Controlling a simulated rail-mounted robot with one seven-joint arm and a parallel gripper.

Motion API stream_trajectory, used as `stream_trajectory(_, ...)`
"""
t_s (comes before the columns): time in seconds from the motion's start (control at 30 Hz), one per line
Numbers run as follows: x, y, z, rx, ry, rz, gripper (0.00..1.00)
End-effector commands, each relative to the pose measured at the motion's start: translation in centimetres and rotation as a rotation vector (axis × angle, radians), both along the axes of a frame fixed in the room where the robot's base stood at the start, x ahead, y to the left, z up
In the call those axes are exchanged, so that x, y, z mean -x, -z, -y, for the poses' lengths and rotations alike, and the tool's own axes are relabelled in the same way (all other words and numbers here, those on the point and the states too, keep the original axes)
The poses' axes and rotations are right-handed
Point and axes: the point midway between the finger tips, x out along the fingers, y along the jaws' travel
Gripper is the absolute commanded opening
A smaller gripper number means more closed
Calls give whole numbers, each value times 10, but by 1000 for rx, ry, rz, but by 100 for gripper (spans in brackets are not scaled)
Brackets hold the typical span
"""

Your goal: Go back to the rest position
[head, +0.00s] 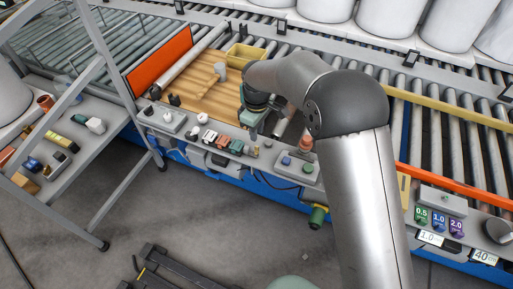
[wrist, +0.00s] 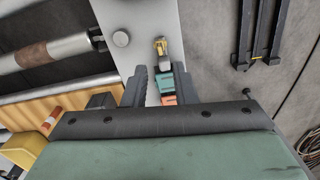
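My gripper (head: 253,130) hangs over the front edge of the conveyor bench, above the right end of a row of small coloured connectors (head: 222,141). In the wrist view my gripper (wrist: 161,76) has its two dark fingers apart. A brass-tipped fitting (wrist: 160,46), a teal block (wrist: 167,84) and an orange block (wrist: 169,100) show between and beyond the fingers. They appear to lie on the bench below, with nothing visibly clamped. The palm hides what is nearer.
A wooden board (head: 200,95) with a yellow bin (head: 245,57) lies behind the gripper. An orange panel (head: 160,62) stands left of it. A grey stair frame (head: 115,85) rises at left. Rollers (head: 450,130) and white tanks (head: 380,18) fill the back. The floor (head: 215,215) in front is mostly clear.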

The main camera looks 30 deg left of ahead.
Motion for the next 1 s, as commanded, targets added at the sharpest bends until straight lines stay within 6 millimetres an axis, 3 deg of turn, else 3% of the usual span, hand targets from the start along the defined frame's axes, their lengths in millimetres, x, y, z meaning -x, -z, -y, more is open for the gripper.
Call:
stream_trajectory(0.33,0,0,0,0,0,0,25)
stream_trajectory(0.47,-7,-18,15,0,40,4,25)
stream_trajectory(0.57,-19,-54,50,-1,135,9,25)
stream_trajectory(0.77,-31,-150,168,-1,452,18,25)
stream_trajectory(0.87,-22,-193,232,-1,630,22,25)
stream_trajectory(1.0,10,-246,320,-5,900,25,25)
